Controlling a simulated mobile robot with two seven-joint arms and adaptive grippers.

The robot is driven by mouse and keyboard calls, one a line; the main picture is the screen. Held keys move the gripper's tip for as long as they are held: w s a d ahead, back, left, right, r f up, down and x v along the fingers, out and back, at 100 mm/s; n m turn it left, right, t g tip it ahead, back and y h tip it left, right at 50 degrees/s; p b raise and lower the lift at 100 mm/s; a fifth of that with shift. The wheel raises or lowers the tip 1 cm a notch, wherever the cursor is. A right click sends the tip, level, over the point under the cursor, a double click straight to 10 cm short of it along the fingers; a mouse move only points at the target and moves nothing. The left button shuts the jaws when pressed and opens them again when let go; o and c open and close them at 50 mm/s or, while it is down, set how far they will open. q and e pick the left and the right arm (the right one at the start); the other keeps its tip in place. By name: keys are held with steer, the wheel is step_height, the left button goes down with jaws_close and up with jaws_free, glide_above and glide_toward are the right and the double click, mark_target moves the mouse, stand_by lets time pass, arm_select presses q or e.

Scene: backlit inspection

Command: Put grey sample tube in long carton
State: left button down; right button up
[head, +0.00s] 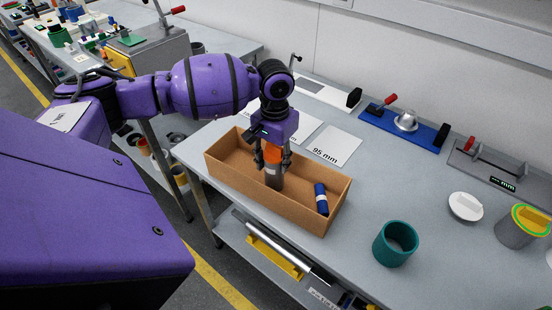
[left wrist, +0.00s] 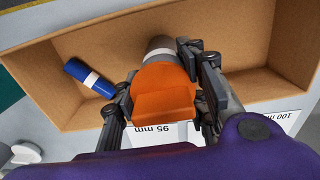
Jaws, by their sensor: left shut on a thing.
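The long carton (head: 222,165) is an open brown box on the grey bench. It also fills much of the left wrist view (left wrist: 255,35). My left gripper (head: 272,158) points down over the carton's middle. It is shut on the grey sample tube (head: 274,181), which has an orange top and a white band. The left wrist view shows the orange top between the fingers (left wrist: 165,100) and the tube's grey body (left wrist: 159,45) beyond. The tube is roughly upright within the carton's outline. I cannot tell whether it touches the floor. My right gripper is not in view.
A blue tube (head: 321,199) with a white band lies in the carton's right end. A teal cup (head: 395,243) stands to the right of the carton. A white sheet marked 95 mm (head: 334,146) lies behind it.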

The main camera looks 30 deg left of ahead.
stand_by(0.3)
arm_select(q)
steer(key=c, duration=1.1)
jaws_free()
steer(key=shift+f, duration=0.1)
step_height(320, 180, up, 12)
steer(key=shift+r+p, duration=0.2)
steer(key=shift+p, duration=0.2)
